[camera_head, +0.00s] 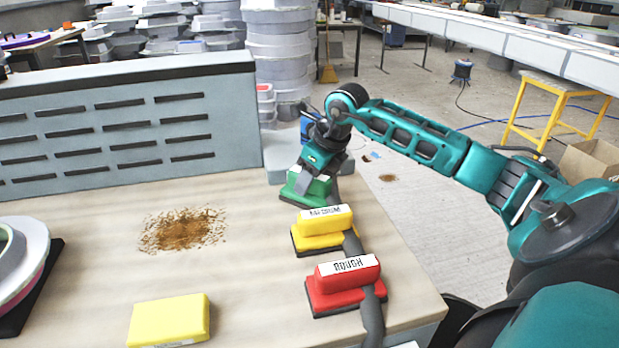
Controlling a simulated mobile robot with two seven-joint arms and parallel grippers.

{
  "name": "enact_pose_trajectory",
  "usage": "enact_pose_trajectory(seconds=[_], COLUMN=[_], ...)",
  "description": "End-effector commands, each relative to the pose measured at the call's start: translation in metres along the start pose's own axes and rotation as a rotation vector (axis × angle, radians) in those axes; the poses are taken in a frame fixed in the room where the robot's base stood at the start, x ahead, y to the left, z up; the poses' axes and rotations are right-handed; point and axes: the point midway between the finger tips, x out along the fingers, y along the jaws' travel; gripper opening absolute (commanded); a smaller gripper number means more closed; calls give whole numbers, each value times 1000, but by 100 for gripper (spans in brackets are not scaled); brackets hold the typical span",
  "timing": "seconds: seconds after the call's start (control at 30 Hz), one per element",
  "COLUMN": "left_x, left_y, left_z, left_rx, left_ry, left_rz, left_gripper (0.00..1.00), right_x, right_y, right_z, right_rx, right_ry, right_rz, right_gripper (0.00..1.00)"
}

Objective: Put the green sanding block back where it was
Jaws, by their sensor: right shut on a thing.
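The green sanding block (299,190) is at the far right part of the bench, behind the yellow block. My right gripper (314,172) points down and is shut on it. The gripper covers part of its top, and I cannot tell whether its base touches the bench. The yellow sanding block (322,232), with a white label, stands in front of the green one. The red sanding block (346,284), labelled ROUGH, is nearest in the row. My left gripper is not in view.
A grey hose (372,318) runs along the blocks' right side. Brown dust (184,230) lies mid-bench on the wooden top (245,270). A yellow sponge-like block (168,321) is at the front. A slotted grey panel (110,125) closes the back. A white round mould (22,255) is at left.

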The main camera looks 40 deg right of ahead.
Motion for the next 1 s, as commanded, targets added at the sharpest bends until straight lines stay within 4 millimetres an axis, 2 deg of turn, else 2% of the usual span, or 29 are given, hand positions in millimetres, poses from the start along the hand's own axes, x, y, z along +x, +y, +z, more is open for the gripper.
enact_pose_trajectory(seconds=[0.23,0.27,0.5,0.8,0.87,1.0], left_x=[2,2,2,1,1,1], left_y=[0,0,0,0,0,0], left_z=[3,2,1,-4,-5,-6], left_rx=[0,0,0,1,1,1], left_ry=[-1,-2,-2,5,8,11], left_rz=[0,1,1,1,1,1], left_gripper=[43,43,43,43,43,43], right_x=[4,2,2,-1,-5,-28], right_y=[0,0,0,0,-1,-1], right_z=[-1,-1,-1,0,1,1], right_rx=[0,1,1,1,1,0], right_ry=[-1,0,1,0,0,-2], right_rz=[-1,0,0,0,-2,-5], right_gripper=[16,44,66,66,66,66])
